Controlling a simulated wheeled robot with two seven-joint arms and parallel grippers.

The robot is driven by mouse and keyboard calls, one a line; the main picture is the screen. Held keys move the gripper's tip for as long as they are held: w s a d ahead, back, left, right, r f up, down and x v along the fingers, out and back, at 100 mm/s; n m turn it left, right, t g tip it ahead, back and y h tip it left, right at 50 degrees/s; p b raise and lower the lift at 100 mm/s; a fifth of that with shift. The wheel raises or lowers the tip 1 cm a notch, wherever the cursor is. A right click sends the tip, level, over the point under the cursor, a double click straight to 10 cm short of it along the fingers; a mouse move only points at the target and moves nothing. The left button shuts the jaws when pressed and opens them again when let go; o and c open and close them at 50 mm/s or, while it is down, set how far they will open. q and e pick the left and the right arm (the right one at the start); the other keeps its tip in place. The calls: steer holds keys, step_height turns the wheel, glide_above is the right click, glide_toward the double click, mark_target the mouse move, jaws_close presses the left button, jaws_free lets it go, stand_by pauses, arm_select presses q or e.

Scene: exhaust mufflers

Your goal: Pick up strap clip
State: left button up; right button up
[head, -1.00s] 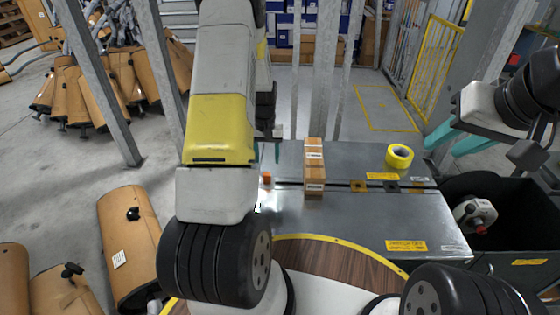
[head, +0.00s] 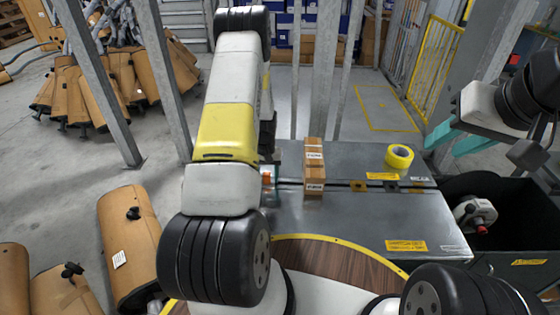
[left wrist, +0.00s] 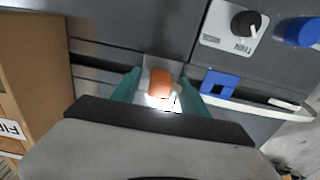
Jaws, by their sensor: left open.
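A small orange piece, which looks like the strap clip (left wrist: 160,84), lies on the grey metal bench, with a bright white patch at its near side. In the left wrist view it sits between the two teal fingers of my open left gripper (left wrist: 158,88), with one finger on each side; whether they touch it I cannot tell. In the head view a bit of the orange clip (head: 266,173) shows beside my left arm, which hides most of the left gripper. My right gripper (head: 457,139) has its teal fingers apart and empty, at the right above the black bin.
A cardboard box (head: 314,168) stands close right of the left gripper. A yellow tape roll (head: 399,156) lies on the bench (head: 350,222). A knob panel (left wrist: 236,25) and a blue part (left wrist: 219,84) are near the fingers. A black bin (head: 510,215) stands at right.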

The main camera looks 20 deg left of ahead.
arm_select(q)
jaws_close()
steer(key=shift+r, duration=0.15)
